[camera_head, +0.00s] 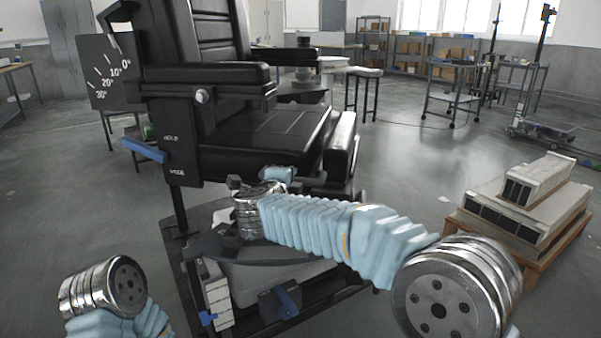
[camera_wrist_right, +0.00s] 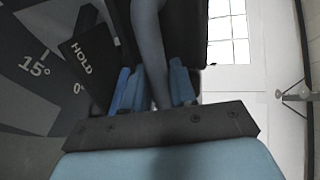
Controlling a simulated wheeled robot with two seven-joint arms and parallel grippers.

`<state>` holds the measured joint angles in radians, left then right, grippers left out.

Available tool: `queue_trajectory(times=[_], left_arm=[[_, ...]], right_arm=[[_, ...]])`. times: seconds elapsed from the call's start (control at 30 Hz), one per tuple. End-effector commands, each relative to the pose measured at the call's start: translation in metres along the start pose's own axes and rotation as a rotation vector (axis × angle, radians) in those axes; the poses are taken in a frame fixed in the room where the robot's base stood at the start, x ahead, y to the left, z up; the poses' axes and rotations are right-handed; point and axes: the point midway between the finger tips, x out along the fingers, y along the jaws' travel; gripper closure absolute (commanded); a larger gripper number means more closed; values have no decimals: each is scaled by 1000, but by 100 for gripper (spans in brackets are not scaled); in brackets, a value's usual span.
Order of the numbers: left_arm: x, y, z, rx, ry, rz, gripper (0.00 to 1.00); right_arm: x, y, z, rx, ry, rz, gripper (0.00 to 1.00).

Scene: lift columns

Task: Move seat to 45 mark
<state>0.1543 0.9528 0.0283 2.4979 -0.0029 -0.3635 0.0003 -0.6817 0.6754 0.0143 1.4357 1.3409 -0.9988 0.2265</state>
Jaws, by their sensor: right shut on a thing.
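A black padded seat (camera_head: 270,137) with a tall backrest stands on the left of the head view. A dark scale board (camera_head: 108,70) beside the backrest carries degree marks from 0 to 30; no 45 shows. A black panel (camera_head: 181,150) has HOLD and MOVE labels, with a blue lever (camera_head: 145,150) at its left. In the wrist view my right gripper (camera_wrist_right: 155,88) is shut on a grey-blue lever (camera_wrist_right: 148,40) near a HOLD plate (camera_wrist_right: 90,50) and a 15° mark. My right gripper's fingers are not clear in the head view. My left gripper is out of view.
A wooden pallet (camera_head: 520,230) with grey boxes stands on the floor at right. A stool (camera_head: 364,90) and a cart (camera_head: 452,95) stand behind. The floor right of the seat is open.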

Motion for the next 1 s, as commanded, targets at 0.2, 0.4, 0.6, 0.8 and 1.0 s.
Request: queue_trajectory(times=[0.2, 0.4, 0.6, 0.8, 1.0], left_arm=[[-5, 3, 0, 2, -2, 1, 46], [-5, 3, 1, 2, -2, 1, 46], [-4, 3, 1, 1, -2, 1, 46], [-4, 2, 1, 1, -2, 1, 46], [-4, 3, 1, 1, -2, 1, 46]], right_arm=[[-4, 1, 8, 3, 15, -1, 100], [-6, 1, 10, 5, 17, -1, 100], [-6, 2, 11, 4, 14, 0, 100], [-6, 1, 10, 4, 17, -1, 57], [-5, 1, 8, 4, 22, -2, 57]])
